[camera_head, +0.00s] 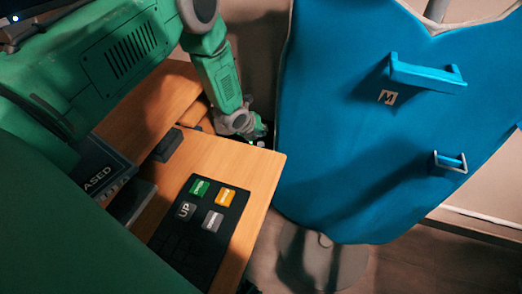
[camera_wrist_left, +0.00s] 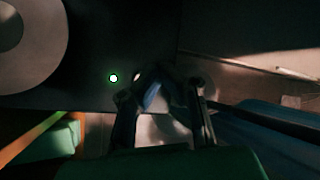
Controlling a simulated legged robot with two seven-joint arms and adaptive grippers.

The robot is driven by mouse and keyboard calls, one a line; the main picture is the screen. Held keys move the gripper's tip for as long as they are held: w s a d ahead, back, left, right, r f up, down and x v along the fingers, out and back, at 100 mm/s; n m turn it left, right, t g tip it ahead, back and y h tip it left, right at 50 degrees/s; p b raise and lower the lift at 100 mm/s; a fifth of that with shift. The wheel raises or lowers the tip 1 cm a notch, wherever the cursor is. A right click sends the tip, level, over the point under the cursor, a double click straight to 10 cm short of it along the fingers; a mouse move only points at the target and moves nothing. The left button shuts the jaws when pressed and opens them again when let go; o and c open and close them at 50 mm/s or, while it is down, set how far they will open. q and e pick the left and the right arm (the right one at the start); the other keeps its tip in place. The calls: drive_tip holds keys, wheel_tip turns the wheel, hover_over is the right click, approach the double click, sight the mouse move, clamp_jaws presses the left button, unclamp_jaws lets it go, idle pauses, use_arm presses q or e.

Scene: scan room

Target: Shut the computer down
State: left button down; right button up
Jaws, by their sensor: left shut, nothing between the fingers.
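My left gripper (camera_head: 256,130) is past the far edge of the wooden desk, low beside the blue panel. In the left wrist view my left gripper (camera_wrist_left: 158,78) is shut with nothing between its fingers. It is in front of a dark panel, which looks like the computer (camera_wrist_left: 90,45). A paler spot shows right by the fingertips. I cannot tell whether the fingers touch the panel. My right gripper is not in view.
The wooden desk (camera_head: 225,155) carries a black pad (camera_head: 190,240) with green, orange, grey and dark buttons. A dark box with lettering (camera_head: 103,168) is at the left. A large blue panel with handles (camera_head: 340,130) stands close to the right of my gripper.

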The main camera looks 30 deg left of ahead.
sight(263, 142)
use_arm(q)
drive_tip(key=shift+f+b, duration=0.55)
drive_tip(key=shift+f, duration=0.75)
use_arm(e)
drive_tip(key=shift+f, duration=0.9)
use_arm(q)
drive_tip(key=shift+f, duration=0.3)
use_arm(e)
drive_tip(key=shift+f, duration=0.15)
use_arm(q)
drive_tip(key=shift+f+b, duration=0.45)
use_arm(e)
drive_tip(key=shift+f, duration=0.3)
use_arm(q)
drive_tip(key=shift+r+p, duration=0.75)
drive_tip(key=shift+r, duration=0.15)
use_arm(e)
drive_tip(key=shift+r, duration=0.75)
use_arm(q)
drive_tip(key=shift+r+p, duration=2.1)
drive_tip(key=shift+r, duration=0.4)
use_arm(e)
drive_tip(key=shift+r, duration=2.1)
